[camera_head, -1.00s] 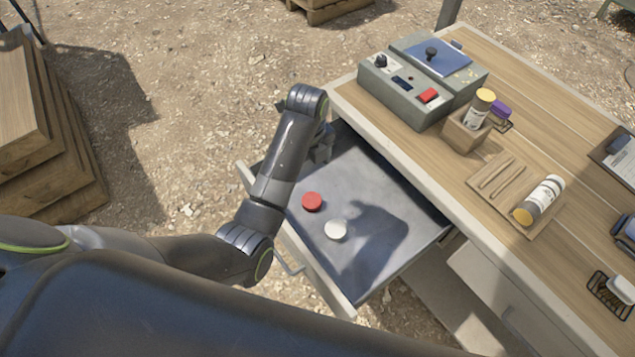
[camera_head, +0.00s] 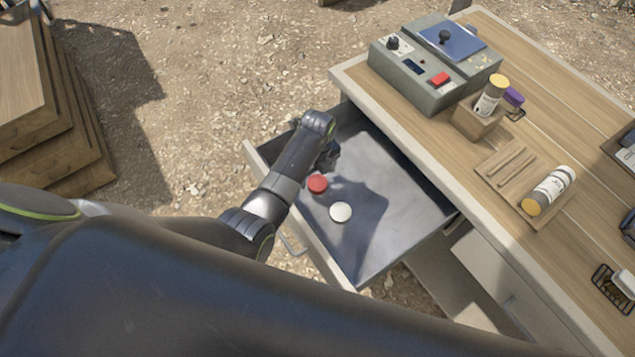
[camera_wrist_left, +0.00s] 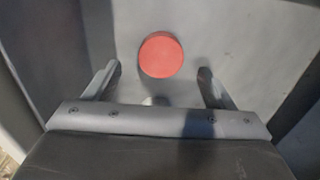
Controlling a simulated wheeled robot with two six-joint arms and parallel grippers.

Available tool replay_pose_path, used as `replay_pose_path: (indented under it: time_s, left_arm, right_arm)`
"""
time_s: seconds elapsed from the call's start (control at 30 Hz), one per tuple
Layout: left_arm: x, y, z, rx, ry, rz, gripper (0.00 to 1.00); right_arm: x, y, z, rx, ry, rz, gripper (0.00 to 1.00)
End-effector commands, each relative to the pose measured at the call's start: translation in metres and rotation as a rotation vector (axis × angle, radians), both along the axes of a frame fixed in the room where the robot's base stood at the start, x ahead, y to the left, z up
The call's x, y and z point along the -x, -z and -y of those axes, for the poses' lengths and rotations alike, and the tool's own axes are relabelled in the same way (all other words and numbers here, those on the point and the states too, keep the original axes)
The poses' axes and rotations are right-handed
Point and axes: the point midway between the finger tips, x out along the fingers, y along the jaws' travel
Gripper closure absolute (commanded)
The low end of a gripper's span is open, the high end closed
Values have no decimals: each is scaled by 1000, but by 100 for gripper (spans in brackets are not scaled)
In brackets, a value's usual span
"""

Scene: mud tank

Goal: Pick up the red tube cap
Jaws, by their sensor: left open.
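The red tube cap (camera_head: 317,183) is a round red disc lying on the floor of the open drawer (camera_head: 400,215). A round white cap (camera_head: 340,212) lies close to it, nearer the front right. My left gripper (camera_head: 331,158) is low over the drawer, just beside the red cap. In the left wrist view the red cap (camera_wrist_left: 161,55) sits ahead of and between the two spread fingers of the left gripper (camera_wrist_left: 160,78), touching neither. The gripper is open and empty. The white cap (camera_wrist_left: 157,100) is mostly hidden behind the gripper body. My right gripper is not in view.
The drawer's front wall (camera_head: 300,215) and side walls surround the caps. The wooden table (camera_head: 520,120) overhangs at the right, carrying a grey control box (camera_head: 430,75), a wooden block holder (camera_head: 478,120) and a wooden tray with a bottle (camera_head: 550,190). Wooden crates (camera_head: 40,120) stand at the left.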

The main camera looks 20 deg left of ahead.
Motion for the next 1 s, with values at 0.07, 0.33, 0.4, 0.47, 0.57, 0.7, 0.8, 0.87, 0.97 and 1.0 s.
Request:
replay_pose_path:
  time_s: [0.07,0.33,0.4,0.47,0.57,0.7,0.8,0.87,0.97,1.0]
  left_arm:
    - [0,10,0,-1,0,-3,23]
    - [-1,41,0,1,0,-1,23]
    - [-1,44,0,0,0,-1,23]
    - [-1,45,0,1,0,-1,23]
    - [-1,44,0,1,0,1,23]
    - [-1,44,0,0,0,0,30]
    - [-1,44,0,0,0,0,43]
    - [-1,44,0,0,0,0,51]
    - [-1,44,0,0,0,0,64]
    - [-1,44,0,0,0,0,69]
  right_arm:
    - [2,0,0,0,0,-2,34]
    - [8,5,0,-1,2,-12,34]
    - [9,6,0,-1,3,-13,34]
    - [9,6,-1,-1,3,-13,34]
    - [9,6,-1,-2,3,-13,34]
    - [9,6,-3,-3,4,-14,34]
    - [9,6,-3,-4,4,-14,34]
    - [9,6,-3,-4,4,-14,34]
    - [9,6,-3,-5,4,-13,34]
    - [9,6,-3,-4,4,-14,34]
